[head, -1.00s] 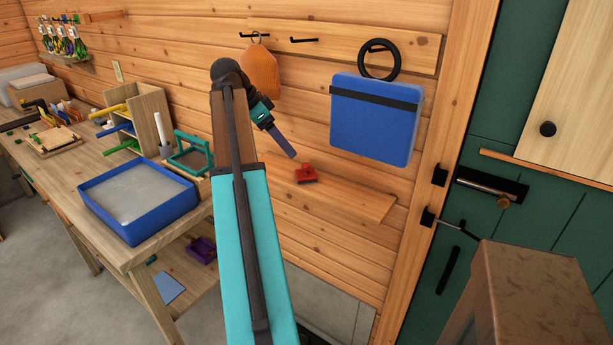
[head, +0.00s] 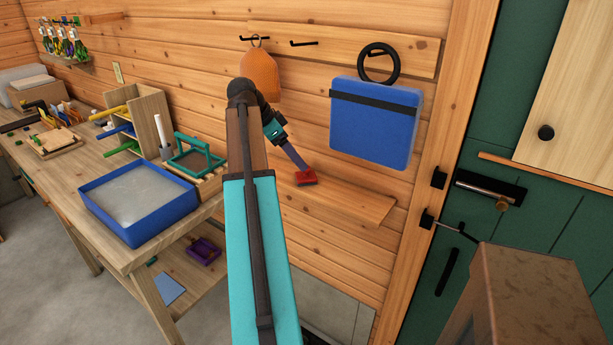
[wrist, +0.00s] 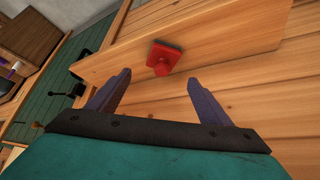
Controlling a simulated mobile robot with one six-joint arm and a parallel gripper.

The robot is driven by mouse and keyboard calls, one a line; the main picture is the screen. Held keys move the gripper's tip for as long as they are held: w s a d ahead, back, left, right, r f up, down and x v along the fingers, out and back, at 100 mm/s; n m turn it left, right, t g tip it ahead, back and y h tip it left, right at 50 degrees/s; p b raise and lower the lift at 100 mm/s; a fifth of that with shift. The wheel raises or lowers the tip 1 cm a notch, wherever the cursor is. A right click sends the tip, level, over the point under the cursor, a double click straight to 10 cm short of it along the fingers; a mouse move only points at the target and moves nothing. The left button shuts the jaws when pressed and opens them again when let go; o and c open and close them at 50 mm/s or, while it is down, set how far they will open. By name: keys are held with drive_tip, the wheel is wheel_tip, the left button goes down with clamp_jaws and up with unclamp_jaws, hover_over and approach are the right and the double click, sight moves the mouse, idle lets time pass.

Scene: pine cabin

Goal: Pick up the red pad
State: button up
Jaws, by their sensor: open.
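The red pad (head: 306,178) sits on a narrow wooden shelf (head: 355,200) on the plank wall. In the wrist view the red pad (wrist: 162,57) has a red knob on a block with a dark edge. It lies ahead of the gap between my fingers, a little left of its middle. My gripper (head: 300,166) is open, with nothing between its purple fingers in the wrist view (wrist: 157,92). In the head view its fingertips overlap the pad's near side; I cannot tell whether they touch it.
An orange pouch (head: 262,76) and a blue bag (head: 372,125) hang on hooks above the shelf. A workbench with a blue tray (head: 140,198) and a teal frame (head: 196,155) stands left. A green door (head: 540,215) is at right. The shelf right of the pad is clear.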

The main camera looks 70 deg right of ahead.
sight(306, 176)
drive_tip(key=shift+x, duration=1.55)
drive_tip(key=shift+p+x, duration=1.15)
drive_tip(key=shift+x, duration=1.45)
drive_tip(key=shift+w+a+f, duration=0.1)
drive_tip(key=c, duration=1.3)
drive_tip(key=shift+c, duration=0.2)
drive_tip(key=shift+r+b, duration=0.75)
drive_tip(key=shift+r, duration=1.05)
drive_tip(key=s+a+r+b, duration=0.1)
drive_tip(key=s+a+b, duration=0.2)
drive_tip(key=a, duration=1.2)
drive_tip(key=shift+a+r, duration=0.25)
drive_tip(key=shift+a, duration=0.1)
